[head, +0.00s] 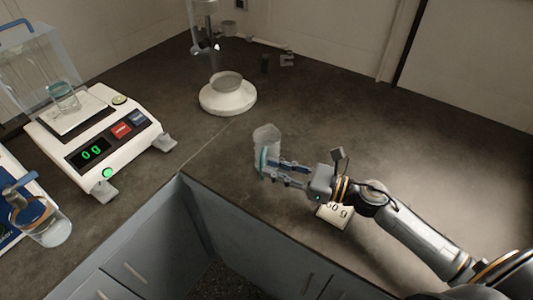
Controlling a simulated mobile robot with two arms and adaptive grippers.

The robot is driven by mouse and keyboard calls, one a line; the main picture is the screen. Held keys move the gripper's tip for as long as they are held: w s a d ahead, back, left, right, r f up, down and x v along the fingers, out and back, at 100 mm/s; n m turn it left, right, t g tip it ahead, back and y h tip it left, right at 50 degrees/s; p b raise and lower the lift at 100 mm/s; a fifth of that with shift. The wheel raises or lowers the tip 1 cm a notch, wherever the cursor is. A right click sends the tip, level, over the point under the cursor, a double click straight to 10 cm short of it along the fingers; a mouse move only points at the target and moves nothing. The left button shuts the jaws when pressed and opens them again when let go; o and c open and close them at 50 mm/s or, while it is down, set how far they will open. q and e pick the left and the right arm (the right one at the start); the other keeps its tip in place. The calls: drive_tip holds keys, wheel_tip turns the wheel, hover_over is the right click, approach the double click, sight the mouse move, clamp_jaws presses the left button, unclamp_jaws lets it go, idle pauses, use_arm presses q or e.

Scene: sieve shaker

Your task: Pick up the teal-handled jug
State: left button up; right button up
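The teal-handled jug (267,135) is a clear, pale vessel standing upright on the dark worktop near the picture's middle. Its teal handle (263,157) faces the front of the worktop. My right gripper (267,171) reaches in from the right, with its two blue-padded fingers apart and their tips at the handle. I cannot tell whether the fingers touch the handle. My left gripper is not in view.
A white balance (145,137) reading 0 g, with a glass beaker (63,97) on its pan, stands left. A white-based stand (228,103) is behind. A "50 g" block (335,213) lies under my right arm. A clear vessel (50,231) is far left.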

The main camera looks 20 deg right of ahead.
sight(262, 157)
drive_tip(key=x, duration=0.3)
drive_tip(key=shift+r+p, duration=0.15)
drive_tip(key=shift+p, duration=0.15)
drive_tip(key=shift+w+a, duration=0.35)
clamp_jaws()
drive_tip(key=shift+r+p, duration=0.3)
drive_tip(key=shift+r, duration=0.75)
drive_tip(key=s+a+r+p, duration=0.6)
drive_tip(key=s+a+r, duration=0.1)
drive_tip(key=s+r, duration=0.3)
drive_tip(key=shift+s+a+r+p, duration=0.15)
drive_tip(key=shift+s+r+p, duration=0.2)
drive_tip(key=shift+s, duration=0.5)
